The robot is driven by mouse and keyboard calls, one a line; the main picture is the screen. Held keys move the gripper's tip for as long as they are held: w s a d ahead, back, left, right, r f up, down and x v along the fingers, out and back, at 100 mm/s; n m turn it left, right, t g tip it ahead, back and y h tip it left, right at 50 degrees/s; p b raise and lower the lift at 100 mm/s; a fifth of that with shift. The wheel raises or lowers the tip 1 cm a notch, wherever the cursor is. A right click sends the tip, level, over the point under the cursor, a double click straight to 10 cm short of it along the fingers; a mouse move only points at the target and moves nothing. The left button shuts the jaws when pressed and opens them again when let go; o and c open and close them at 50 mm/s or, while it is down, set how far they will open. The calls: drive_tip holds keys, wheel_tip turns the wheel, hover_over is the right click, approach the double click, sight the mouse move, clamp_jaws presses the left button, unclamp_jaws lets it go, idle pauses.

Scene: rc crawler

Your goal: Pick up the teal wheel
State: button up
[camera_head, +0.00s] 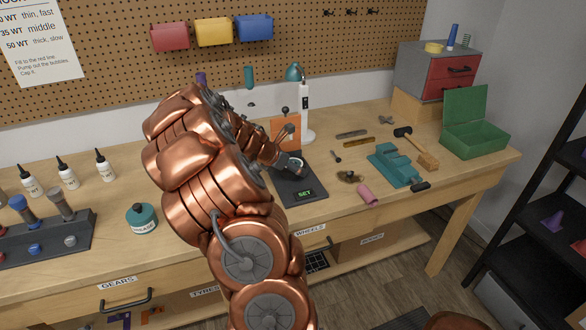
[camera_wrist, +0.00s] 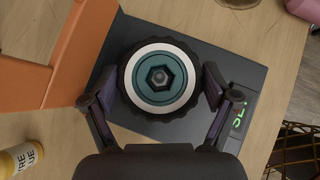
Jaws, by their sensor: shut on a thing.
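The teal wheel (camera_wrist: 143,86) has a black knobbly tyre, a white ring and a teal hub with a dark hex centre. It lies over the black pad with the green "SET" display (camera_head: 305,194) on the workbench. My gripper (camera_wrist: 161,88) has a finger at each side of the tyre and is shut on it. In the head view my gripper (camera_head: 288,164) is over the pad, and my arm hides part of the scene. I cannot tell whether the wheel touches the pad.
An orange bracket (camera_wrist: 55,78) stands close left of the wheel in the wrist view. A yellow glue bottle (camera_wrist: 20,158) is at lower left there. In the head view a teal vise (camera_head: 395,166), pink cylinder (camera_head: 367,195) and green box (camera_head: 475,138) stand to the right.

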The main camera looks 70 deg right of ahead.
drive_tip(key=shift+c, duration=0.8)
